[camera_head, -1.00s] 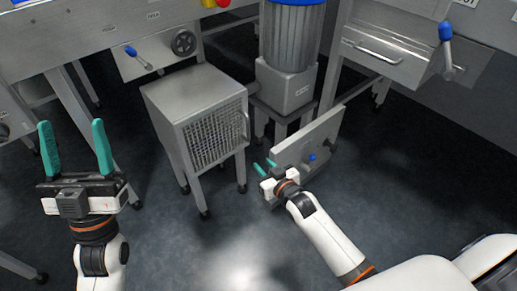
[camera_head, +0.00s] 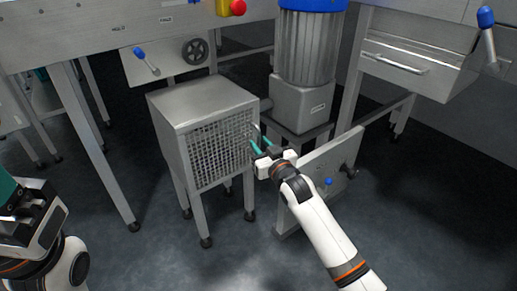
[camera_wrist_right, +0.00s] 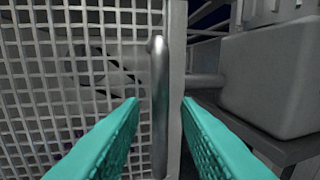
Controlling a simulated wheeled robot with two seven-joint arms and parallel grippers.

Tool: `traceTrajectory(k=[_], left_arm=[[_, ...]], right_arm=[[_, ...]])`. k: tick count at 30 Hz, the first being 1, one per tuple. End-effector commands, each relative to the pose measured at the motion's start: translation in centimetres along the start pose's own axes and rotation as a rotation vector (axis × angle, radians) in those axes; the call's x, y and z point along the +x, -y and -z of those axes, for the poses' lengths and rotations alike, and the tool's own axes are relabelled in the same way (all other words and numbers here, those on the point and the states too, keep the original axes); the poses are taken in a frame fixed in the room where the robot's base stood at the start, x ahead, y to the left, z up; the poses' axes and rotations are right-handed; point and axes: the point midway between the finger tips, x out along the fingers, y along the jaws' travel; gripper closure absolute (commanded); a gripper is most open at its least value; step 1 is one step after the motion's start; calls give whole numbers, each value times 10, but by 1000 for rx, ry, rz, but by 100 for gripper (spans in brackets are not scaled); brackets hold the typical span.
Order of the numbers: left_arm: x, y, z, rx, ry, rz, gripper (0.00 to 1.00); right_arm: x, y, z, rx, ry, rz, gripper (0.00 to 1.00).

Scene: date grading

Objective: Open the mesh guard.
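The mesh guard (camera_head: 220,148) is the front of a grey metal box (camera_head: 205,100) on legs, and it looks shut. Its vertical bar handle (camera_wrist_right: 159,105) stands at the guard's right edge in the right wrist view. My right gripper (camera_head: 262,146) is open, its teal fingers pointing at the handle. In the right wrist view the fingertips (camera_wrist_right: 160,100) lie to either side of the handle; I cannot tell whether they touch it. My left gripper (camera_head: 20,205) is partly cut off at the left edge, so its opening is hidden.
A motor with a ribbed grey body (camera_head: 308,48) stands behind and right of the box. A low metal panel (camera_head: 335,165) with a blue knob stands near my right arm. A machine table with a handwheel (camera_head: 195,51) is behind. The dark floor in front is clear.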

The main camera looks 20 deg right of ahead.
Motion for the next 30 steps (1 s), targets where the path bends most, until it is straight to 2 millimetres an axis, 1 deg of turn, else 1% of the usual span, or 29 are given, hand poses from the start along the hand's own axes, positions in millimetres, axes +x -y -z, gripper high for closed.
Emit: traceTrajectory(k=[1, 3, 6, 14, 15, 20, 21, 30], left_arm=[[-1, 1, -2, 1, 13, 4, 39], [1, 1, -4, 3, 21, 7, 39], [4, 2, -5, 4, 27, 10, 39], [5, 2, -5, 4, 29, 11, 39], [5, 2, -5, 4, 29, 11, 39], [5, 2, -5, 4, 29, 11, 39], [5, 2, -5, 4, 29, 12, 39], [7, 2, -5, 3, 30, 12, 39]], right_arm=[[7, 0, 3, 0, 1, -1, 71], [13, 0, 2, 0, 0, -1, 71], [18, 0, 1, 0, 0, -1, 71], [19, 0, 0, 0, -1, -1, 71], [19, 0, 0, 0, -1, -1, 72], [19, 0, 0, 0, -1, -1, 98], [18, 0, 0, 0, -1, -1, 100], [18, 0, 0, 0, -1, 2, 100]])
